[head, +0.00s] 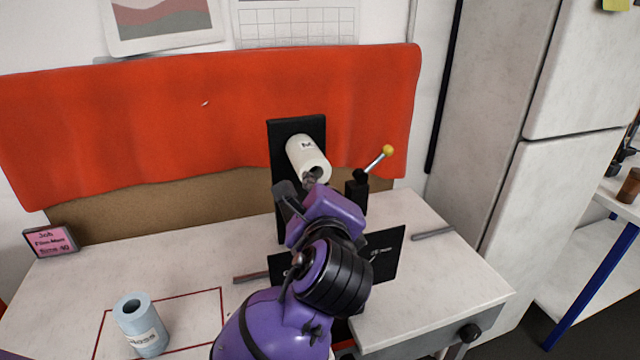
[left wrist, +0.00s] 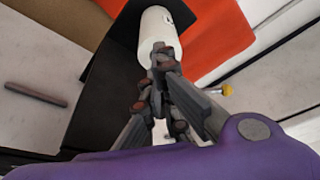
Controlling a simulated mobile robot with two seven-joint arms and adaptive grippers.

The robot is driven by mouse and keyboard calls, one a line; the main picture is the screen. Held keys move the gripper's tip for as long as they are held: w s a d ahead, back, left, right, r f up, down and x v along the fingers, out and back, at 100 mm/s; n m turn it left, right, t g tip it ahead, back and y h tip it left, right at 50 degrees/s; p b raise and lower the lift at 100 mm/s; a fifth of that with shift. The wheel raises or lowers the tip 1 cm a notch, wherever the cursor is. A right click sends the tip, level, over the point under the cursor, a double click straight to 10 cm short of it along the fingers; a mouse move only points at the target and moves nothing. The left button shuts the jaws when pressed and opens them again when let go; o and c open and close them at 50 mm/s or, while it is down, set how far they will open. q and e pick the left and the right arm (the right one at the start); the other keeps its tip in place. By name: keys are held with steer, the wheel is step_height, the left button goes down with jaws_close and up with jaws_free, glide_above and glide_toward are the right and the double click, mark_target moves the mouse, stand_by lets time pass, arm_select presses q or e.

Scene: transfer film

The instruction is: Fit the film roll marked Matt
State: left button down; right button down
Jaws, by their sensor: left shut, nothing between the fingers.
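The white film roll (head: 306,155), with a label whose visible part reads "M", sticks out from the black upright plate (head: 282,127). Its back end is at the plate; whether a spindle runs through it is hidden. My left gripper (head: 311,180) is shut and empty right at the roll's front end. In the left wrist view the closed fingertips (left wrist: 164,56) overlap the lower end of the white roll (left wrist: 155,28); I cannot tell whether they touch it. A blue roll marked "Gloss" (head: 140,325) stands upright on the table at the front left. My right gripper is not in view.
A lever with a yellow knob (head: 387,151) stands right of the plate. A small pink sign (head: 50,241) stands at the table's left. A red-outlined area (head: 190,315) beside the blue roll is clear. A dark grey bar (head: 432,233) lies at the right.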

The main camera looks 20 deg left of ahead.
arm_select(q)
steer(key=shift+x, duration=2.55)
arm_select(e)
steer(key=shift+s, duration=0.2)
arm_select(q)
steer(key=v, duration=1.4)
steer(key=shift+s+d+f, duration=0.2)
steer(key=shift+d, duration=0.2)
